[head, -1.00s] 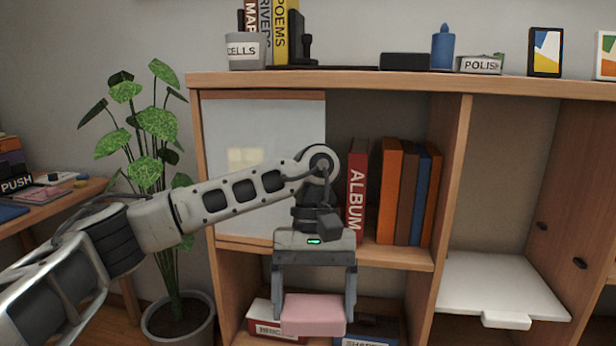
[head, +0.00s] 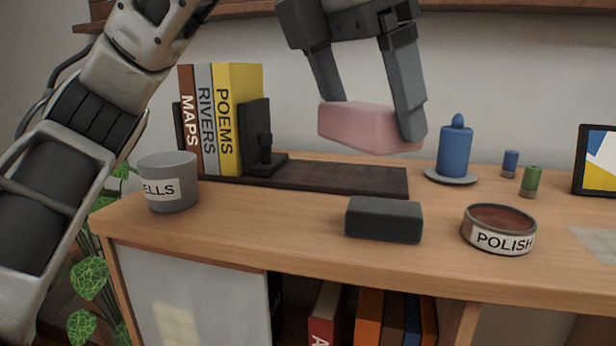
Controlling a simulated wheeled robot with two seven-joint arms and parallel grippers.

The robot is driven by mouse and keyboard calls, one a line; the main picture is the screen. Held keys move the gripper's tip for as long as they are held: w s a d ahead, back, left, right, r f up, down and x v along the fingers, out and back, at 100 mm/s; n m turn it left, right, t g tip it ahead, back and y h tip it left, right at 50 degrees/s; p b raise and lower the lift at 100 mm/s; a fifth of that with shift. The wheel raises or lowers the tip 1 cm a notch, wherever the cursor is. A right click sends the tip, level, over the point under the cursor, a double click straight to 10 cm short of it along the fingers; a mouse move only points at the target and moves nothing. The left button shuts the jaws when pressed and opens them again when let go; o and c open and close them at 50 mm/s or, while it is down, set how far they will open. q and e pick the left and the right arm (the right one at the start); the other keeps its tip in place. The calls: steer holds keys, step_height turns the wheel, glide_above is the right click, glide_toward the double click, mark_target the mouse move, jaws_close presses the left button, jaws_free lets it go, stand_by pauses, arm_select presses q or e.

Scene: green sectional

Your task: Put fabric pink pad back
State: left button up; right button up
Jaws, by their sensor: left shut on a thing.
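The pink fabric pad (head: 352,126) is a soft-looking pink block. My left gripper (head: 368,122) is shut on the pink pad and holds it in the air above the back of the shelf top. One finger is at the pad's left far side, the other at its right end. Below it on the wooden shelf top (head: 260,229) lies a flat dark tray-like base (head: 340,177) beside the books. My right gripper is not in view.
Upright books (head: 240,118) stand against a dark bookend (head: 257,140) at left. A grey cup (head: 167,171), a dark grey block (head: 384,220), a POLISH tin (head: 499,228), a blue candle (head: 455,150), small blue and green spools (head: 531,181) and a picture (head: 598,160) stand around.

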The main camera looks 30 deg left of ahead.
arm_select(q)
steer(key=shift+w+r, duration=0.15)
steer(key=shift+r, duration=0.2)
steer(key=shift+s+a, duration=0.15)
steer(key=shift+s, duration=0.15)
steer(key=w+a+f, duration=0.1)
steer(key=a+f, duration=0.1)
steer(key=a, duration=0.2)
steer(key=w+a+f, duration=0.1)
steer(key=a+f, duration=0.2)
steer(key=w+a+f, duration=0.1)
steer(key=a+f, duration=0.2)
steer(key=a, duration=0.1)
steer(key=shift+w+a+f, duration=0.1)
steer(key=shift+w+a, duration=0.25)
steer(key=shift+w+a+f, duration=0.15)
steer(key=shift+a+f, duration=0.2)
steer(key=shift+f, duration=0.15)
steer(key=f, duration=0.3)
steer(key=shift+a+f, duration=0.15)
steer(key=shift+a, duration=0.25)
steer(key=shift+w+f, duration=0.1)
steer(key=shift+f, duration=0.1)
